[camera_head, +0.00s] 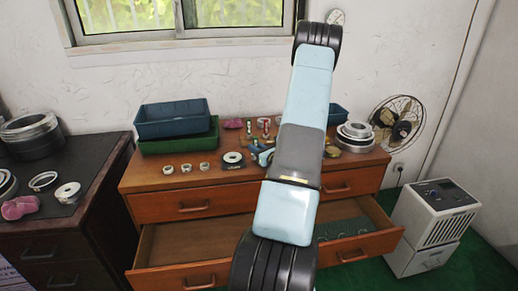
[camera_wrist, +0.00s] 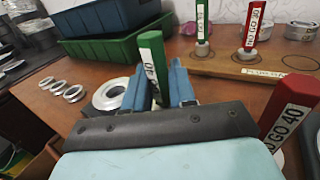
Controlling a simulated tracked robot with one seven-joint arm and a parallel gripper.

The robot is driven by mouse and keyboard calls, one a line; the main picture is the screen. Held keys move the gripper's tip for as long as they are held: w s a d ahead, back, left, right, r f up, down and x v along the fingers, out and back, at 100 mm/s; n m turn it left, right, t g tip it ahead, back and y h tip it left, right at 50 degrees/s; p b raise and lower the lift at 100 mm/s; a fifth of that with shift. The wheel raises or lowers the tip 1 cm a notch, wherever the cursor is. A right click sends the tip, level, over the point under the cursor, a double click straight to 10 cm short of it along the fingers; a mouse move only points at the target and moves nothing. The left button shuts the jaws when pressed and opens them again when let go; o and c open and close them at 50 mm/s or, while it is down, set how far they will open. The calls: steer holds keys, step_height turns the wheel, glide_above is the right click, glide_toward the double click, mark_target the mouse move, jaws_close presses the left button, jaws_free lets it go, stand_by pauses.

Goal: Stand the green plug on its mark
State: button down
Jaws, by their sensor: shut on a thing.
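The green plug (camera_wrist: 151,55), a hexagonal bar with white lettering on one side, stands nearly upright in the wrist view. My gripper (camera_wrist: 158,88) has its two blue fingers closed on either side of it. The plug's lower end is hidden behind the fingers and the dark wrist bar. A pale wooden board (camera_wrist: 222,69) with drawn circles lies beyond, to the right. One circle (camera_wrist: 300,62) at its right is empty. Which circle is the green plug's mark, I cannot tell. In the head view my gripper (camera_head: 262,155) is low over the cabinet top, partly behind my arm.
Another red plug (camera_wrist: 288,108) is close at the right. A metal ring (camera_wrist: 112,95) lies left of my fingers, with several small rings (camera_wrist: 66,89) farther left. Green (camera_wrist: 110,46) and blue bins stand behind. A drawer (camera_head: 180,246) is open below.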

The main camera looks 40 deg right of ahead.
steer(key=shift+f, duration=0.25)
steer(key=shift+f, duration=0.1)
steer(key=c, duration=0.9)
jaws_free()
steer(key=shift+f, duration=0.1)
steer(key=shift+c, duration=0.2)
steer(key=shift+s, duration=0.1)
